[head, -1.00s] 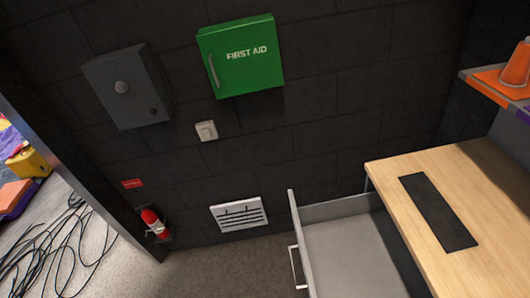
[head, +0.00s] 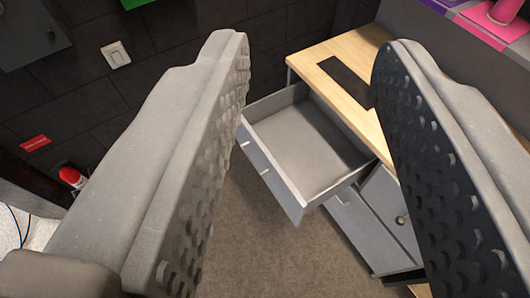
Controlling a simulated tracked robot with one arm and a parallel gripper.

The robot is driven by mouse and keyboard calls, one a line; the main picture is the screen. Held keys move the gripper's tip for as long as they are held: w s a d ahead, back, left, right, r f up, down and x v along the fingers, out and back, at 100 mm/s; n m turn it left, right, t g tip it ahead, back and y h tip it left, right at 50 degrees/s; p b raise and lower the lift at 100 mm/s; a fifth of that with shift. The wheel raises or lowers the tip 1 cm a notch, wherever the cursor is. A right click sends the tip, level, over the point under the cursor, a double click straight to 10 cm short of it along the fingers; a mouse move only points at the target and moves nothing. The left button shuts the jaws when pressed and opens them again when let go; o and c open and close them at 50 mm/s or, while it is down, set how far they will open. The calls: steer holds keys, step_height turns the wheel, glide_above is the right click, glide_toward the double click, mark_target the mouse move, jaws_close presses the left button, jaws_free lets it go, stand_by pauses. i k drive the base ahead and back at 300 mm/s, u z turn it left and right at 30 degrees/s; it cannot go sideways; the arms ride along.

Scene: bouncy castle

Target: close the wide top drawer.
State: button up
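The wide top drawer (head: 268,170) stands pulled out from a grey cabinet under a light wood top, in the middle of the head view. It is empty, with a grey floor and a light grey front facing lower left. A pale handle (head: 255,157) shows on that front. My gripper (head: 315,48) is open, its two grey, studded fingers wide apart with nothing between them. The drawer appears between the fingers but beyond them, and I see no contact. The right finger hides part of the cabinet and worktop.
The wood worktop (head: 315,52) carries a dark strip (head: 345,80). Below the drawer is a grey cabinet door (head: 385,205) with a round knob. A shelf with a pink cone (head: 503,15) is at upper right. A red extinguisher (head: 71,177) stands at left. The carpet (head: 270,245) before the drawer is clear.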

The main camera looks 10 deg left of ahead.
mark_target(306, 154)
steer(key=z, duration=0.2)
steer(key=i, duration=0.35)
steer(key=u, duration=1.55)
steer(key=k, duration=1)
steer(key=z, duration=0.75)
steer(key=i, duration=1)
steer(key=u, duration=0.05)
